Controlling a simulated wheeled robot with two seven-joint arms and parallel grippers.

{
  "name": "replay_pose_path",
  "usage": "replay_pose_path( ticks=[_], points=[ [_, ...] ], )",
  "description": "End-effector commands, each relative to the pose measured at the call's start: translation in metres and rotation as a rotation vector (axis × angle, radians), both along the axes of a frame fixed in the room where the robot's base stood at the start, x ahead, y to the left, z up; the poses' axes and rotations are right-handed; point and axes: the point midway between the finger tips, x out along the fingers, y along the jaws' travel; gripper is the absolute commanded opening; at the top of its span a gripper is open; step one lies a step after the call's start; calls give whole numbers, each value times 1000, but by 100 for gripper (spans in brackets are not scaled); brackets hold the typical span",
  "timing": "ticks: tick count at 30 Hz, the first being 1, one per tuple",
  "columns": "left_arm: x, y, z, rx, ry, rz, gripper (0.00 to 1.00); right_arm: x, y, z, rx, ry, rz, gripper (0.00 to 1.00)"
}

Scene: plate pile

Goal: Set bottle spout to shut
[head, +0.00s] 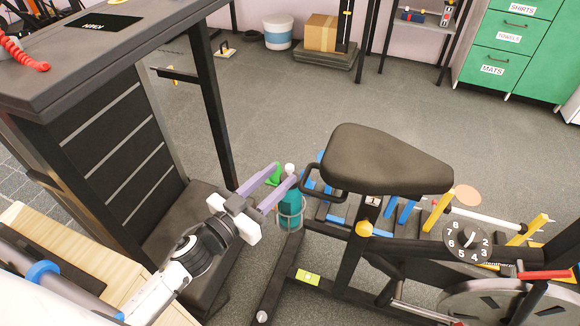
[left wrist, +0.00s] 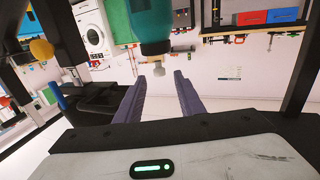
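I cannot tell the spout's setting. My right gripper is out of view.
The black bike seat (head: 385,160) and its rear handle loop are close on the right of the bottle. A green object (head: 274,174) shows behind the left fingers. A dark desk (head: 100,40) stands at the left. Open grey floor (head: 270,100) lies beyond.

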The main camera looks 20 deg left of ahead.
Motion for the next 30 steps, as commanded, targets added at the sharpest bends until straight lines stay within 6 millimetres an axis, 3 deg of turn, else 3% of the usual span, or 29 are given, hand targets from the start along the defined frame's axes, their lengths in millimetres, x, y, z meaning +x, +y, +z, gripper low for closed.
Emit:
replay_pose_path(
  ticks=[3,9,20,26,30],
  points=[
    [21,-8,1,-1,-3,0,35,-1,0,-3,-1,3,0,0],
    [42,-16,-1,0,0,0,35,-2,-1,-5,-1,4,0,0],
    [48,-18,0,-1,1,1,35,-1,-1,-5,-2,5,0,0],
    [47,-18,0,-1,1,1,3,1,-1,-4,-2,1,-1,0],
    [47,-17,0,0,1,1,0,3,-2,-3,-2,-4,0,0]
  ],
)
